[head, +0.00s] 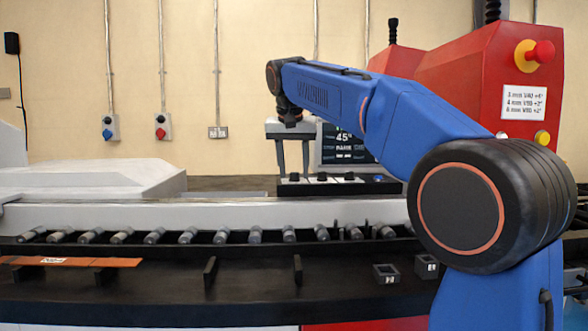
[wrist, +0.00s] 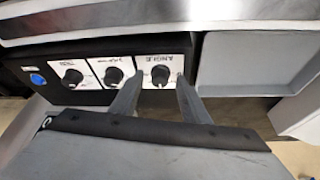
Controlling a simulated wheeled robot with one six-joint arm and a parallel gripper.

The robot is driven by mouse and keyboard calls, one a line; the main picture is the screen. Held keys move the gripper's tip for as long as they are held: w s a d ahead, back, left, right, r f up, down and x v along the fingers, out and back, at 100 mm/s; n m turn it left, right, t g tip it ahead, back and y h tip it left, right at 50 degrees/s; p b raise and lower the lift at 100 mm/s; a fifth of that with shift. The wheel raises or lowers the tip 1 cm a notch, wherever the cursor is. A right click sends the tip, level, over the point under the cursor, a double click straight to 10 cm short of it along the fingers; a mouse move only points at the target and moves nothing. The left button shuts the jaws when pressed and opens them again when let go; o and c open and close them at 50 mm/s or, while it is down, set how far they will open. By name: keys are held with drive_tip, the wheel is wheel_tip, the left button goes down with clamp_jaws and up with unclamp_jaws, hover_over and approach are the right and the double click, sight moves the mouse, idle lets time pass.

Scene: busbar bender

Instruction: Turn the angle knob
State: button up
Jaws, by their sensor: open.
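The angle knob (wrist: 160,75) is a black round knob with a pale pointer mark, on a white plate labelled ANGLE, upside down in the wrist view. In the head view the knob (head: 294,177) is the leftmost on the black control panel (head: 388,186). My gripper (wrist: 159,77) is open, with one grey finger on each side of the knob. A gap seems to show at both sides; I cannot tell if either fingertip touches. In the head view my gripper (head: 293,173) points down at the panel. A screen (head: 343,145) behind reads 45°.
Two more knobs (wrist: 113,76) (wrist: 73,77) and a blue button (wrist: 38,79) share the panel. A grey tray (wrist: 250,60) adjoins it in the wrist view. A row of rollers (head: 188,236) and a copper bar (head: 75,262) lie in front. A red housing (head: 450,75) stands right.

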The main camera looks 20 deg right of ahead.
drive_tip(key=c, duration=1)
drive_tip(key=shift+n, duration=0.3)
drive_tip(key=n, duration=0.1)
drive_tip(key=n+y, duration=0.1)
drive_tip(key=shift+d+n+t, duration=0.2)
drive_tip(key=shift+n+t, duration=0.1)
drive_tip(key=shift+n, duration=0.1)
drive_tip(key=n+y, duration=0.2)
drive_tip(key=n, duration=0.2)
drive_tip(key=shift+d+n, duration=0.15)
drive_tip(key=shift+n, duration=0.15)
drive_tip(key=n, duration=0.2)
drive_tip(key=n+g+y, duration=0.1)
drive_tip(key=n, duration=0.1)
drive_tip(key=shift+d+y, duration=0.1)
drive_tip(key=shift+y, duration=0.2)
drive_tip(key=shift+w+n+g+y, duration=0.1)
drive_tip(key=shift+n+g+y, duration=0.4)
drive_tip(key=shift+n, duration=1.5)
